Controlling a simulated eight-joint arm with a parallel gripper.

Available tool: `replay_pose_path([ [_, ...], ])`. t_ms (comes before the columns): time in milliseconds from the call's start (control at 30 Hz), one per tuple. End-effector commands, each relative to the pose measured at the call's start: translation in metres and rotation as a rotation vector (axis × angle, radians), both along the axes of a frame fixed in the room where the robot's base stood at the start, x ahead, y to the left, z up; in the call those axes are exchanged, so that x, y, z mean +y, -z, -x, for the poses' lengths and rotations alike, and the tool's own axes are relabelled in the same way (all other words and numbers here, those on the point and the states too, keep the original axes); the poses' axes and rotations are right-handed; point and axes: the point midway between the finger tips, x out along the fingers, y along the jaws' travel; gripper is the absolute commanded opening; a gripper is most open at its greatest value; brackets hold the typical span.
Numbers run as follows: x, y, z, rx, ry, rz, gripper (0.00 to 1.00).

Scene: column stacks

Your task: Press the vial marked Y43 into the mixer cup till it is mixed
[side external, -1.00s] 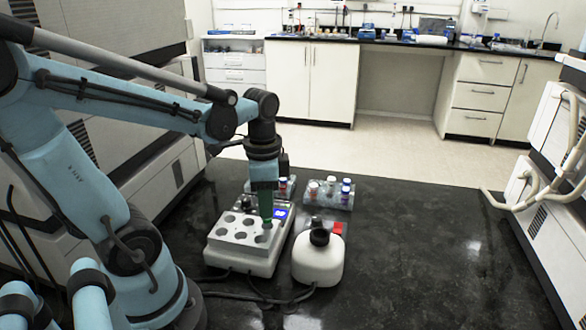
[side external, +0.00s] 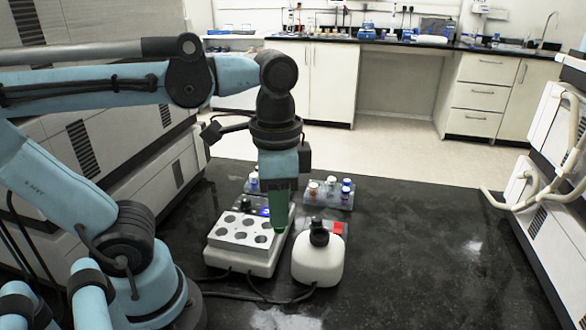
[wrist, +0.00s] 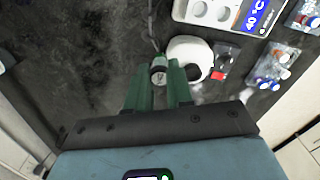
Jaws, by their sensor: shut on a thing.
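My gripper (side external: 281,222) has green fingers that point down, above the gap between the heating block and the mixer. In the wrist view my gripper (wrist: 162,78) is shut on a small vial (wrist: 159,66) with a pale top. The mark on it is too small to read, and the side view does not show the vial clearly. The mixer (side external: 318,262) is a rounded white body with a black cup (side external: 319,237) on top. In the wrist view the mixer (wrist: 184,48) and its black cup (wrist: 193,72) lie just right of the held vial, apart from it.
The heating block (side external: 240,241) with several round wells stands left of the mixer; its display (wrist: 257,14) reads 40 °C. Racks with capped vials (side external: 330,197) stand behind. A red square (side external: 339,228) lies beside the mixer. Cables run in front. The bench is clear to the right.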

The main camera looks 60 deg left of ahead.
Motion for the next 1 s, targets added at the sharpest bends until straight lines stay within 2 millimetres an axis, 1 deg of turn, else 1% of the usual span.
replay_pose_path([
  [200,0.000,0.000,0.000,0.000,0.000,0.000,0.00],
  [233,0.000,0.000,0.000,0.000,0.000,0.000,0.18],
  [333,0.000,0.000,0.000,0.000,0.000,0.000,0.03],
  [367,0.000,0.000,0.000,0.000,0.000,0.000,0.00],
  [467,0.000,0.000,-0.001,0.000,0.000,0.000,0.00],
  [567,0.000,0.000,-0.008,0.000,0.000,0.000,0.00],
  [667,0.002,0.000,-0.022,0.000,-0.002,0.000,0.00],
  [767,0.004,0.002,-0.040,-0.001,-0.001,0.000,0.00],
  [900,0.007,0.006,-0.064,-0.001,-0.002,0.000,0.00],
  [1000,0.010,0.010,-0.078,-0.001,-0.002,0.000,0.00],
])
